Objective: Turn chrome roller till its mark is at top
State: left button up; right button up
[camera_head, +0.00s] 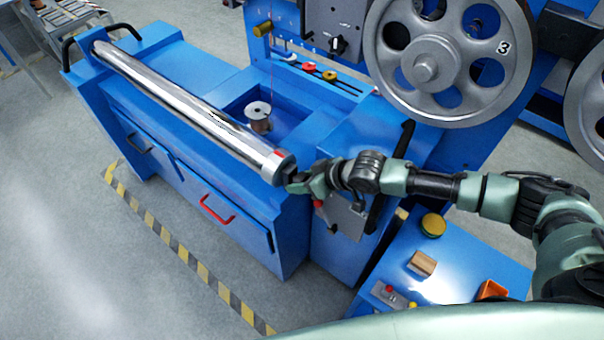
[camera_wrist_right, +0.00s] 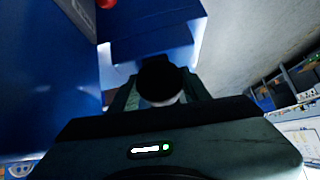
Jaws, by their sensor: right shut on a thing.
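The chrome roller (camera_head: 185,102) is a long shiny cylinder lying across the blue machine, from the upper left to the centre. A small red patch (camera_head: 279,153) shows on the upper side of its near right end; I cannot tell how exactly it lines up with the top. My right gripper (camera_head: 296,182) is at the dark end piece of the roller and shut on it. In the right wrist view a dark round end (camera_wrist_right: 160,80) sits between the fingers, and the fingertips are mostly hidden. My left gripper is not in view.
A blue machine body (camera_head: 250,225) with drawers supports the roller. A spool (camera_head: 258,115) stands in a recess behind it. Large grey pulleys (camera_head: 450,60) are at the upper right. A blue side table (camera_head: 455,260) carries a wooden block (camera_head: 422,263) and small items.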

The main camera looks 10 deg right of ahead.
jog(key=shift+t+h+p, duration=0.3)
jog(key=shift+p, duration=0.25)
jog(key=o, duration=1.4)
jog(key=shift+r, duration=0.1)
jog(key=v, duration=0.7)
jog(key=shift+s+d+r, duration=0.1)
jog(key=shift+s+r, duration=0.1)
